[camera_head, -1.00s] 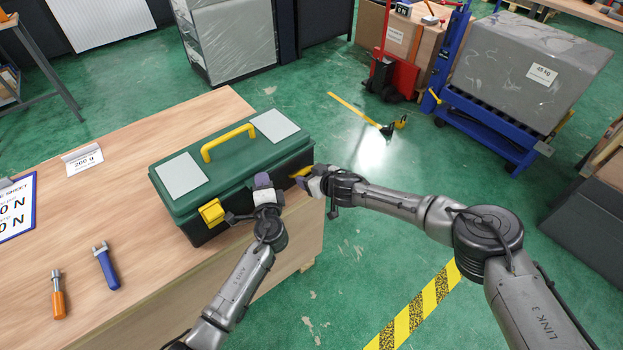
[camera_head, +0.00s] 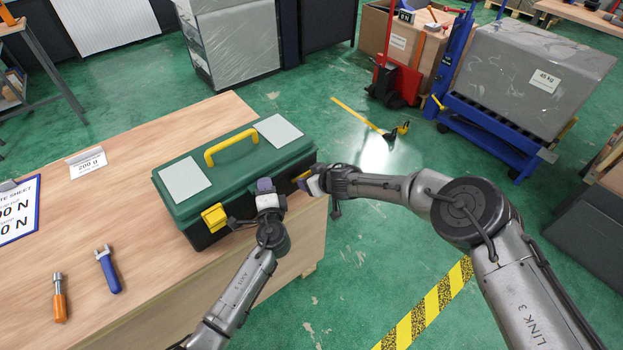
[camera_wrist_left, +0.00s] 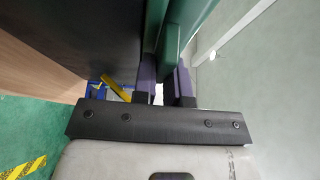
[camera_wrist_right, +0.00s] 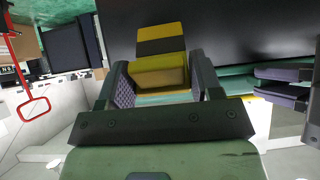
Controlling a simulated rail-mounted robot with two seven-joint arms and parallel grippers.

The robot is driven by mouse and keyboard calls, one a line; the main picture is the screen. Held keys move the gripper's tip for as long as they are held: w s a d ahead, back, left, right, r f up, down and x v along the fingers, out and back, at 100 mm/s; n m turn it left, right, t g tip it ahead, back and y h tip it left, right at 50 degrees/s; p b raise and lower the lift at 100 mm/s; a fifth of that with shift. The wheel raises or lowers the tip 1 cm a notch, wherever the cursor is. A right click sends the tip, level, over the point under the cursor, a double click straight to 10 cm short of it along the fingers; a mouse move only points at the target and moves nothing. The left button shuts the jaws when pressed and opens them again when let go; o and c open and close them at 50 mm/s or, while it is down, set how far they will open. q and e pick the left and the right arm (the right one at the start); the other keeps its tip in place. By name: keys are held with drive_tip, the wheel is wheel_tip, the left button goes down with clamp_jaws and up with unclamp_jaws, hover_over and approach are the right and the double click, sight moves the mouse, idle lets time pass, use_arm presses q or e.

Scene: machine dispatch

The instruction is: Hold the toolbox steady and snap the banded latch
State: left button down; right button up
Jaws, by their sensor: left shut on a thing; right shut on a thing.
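The green toolbox (camera_head: 232,172) with a black lower body stands closed on the bench's front edge. Its yellow handle (camera_head: 231,146) lies across the lid. A plain yellow latch (camera_head: 214,217) is on the left of its front. The banded latch (camera_wrist_right: 160,40), yellow with a dark band, is on the right of the front, mostly hidden in the head view. My left gripper (camera_head: 267,188) is shut on the toolbox's green rim (camera_wrist_left: 172,45), between the latches. My right gripper (camera_wrist_right: 155,82) is shut on the banded latch, its fingers either side of the yellow part.
The wooden bench (camera_head: 140,140) holds an orange-handled screwdriver (camera_head: 59,297), a blue-handled wrench (camera_head: 107,270), a 200 g card (camera_head: 86,163) and a sheet (camera_head: 18,208) at left. A wrapped grey load (camera_head: 535,75) on a blue stand is at back right.

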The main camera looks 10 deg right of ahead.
drive_tip(key=shift+s+a+f, duration=0.2)
drive_tip(key=shift+a, duration=0.05)
drive_tip(key=o, duration=0.9)
drive_tip(key=shift+o, duration=0.7)
drive_tip(key=shift+w+d+r, duration=0.1)
drive_tip(key=shift+r, duration=0.05)
drive_tip(key=shift+d, duration=0.1)
drive_tip(key=shift+s+d+r, duration=0.3)
drive_tip(key=shift+s+d, duration=0.1)
drive_tip(key=shift+s, duration=0.05)
drive_tip(key=v, duration=1)
drive_tip(key=shift+s+r, duration=0.2)
drive_tip(key=shift+r, duration=0.1)
drive_tip(key=shift+a, duration=0.1)
